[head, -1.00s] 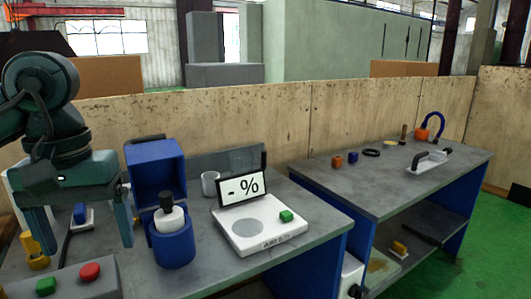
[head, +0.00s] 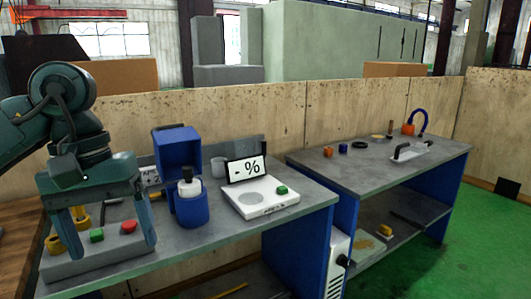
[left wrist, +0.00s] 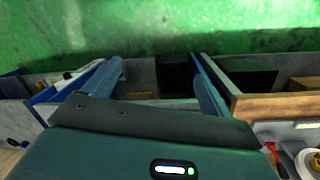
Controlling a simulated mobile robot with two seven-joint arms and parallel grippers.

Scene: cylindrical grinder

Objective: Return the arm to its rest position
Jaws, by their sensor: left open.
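My left gripper (head: 112,248) hangs at the left of the head view with its fingers pointing down, spread apart and empty. It is in front of the near bench and overlaps the control box in the picture; I cannot tell the gap between them. In the left wrist view its two fingers (left wrist: 157,62) stand apart with nothing between them, above green floor and bench edges. My left arm comes in from the left edge and is bent. My right gripper is out of view.
A second bench (head: 370,175) stands right. Green floor (head: 480,230) is clear at right.

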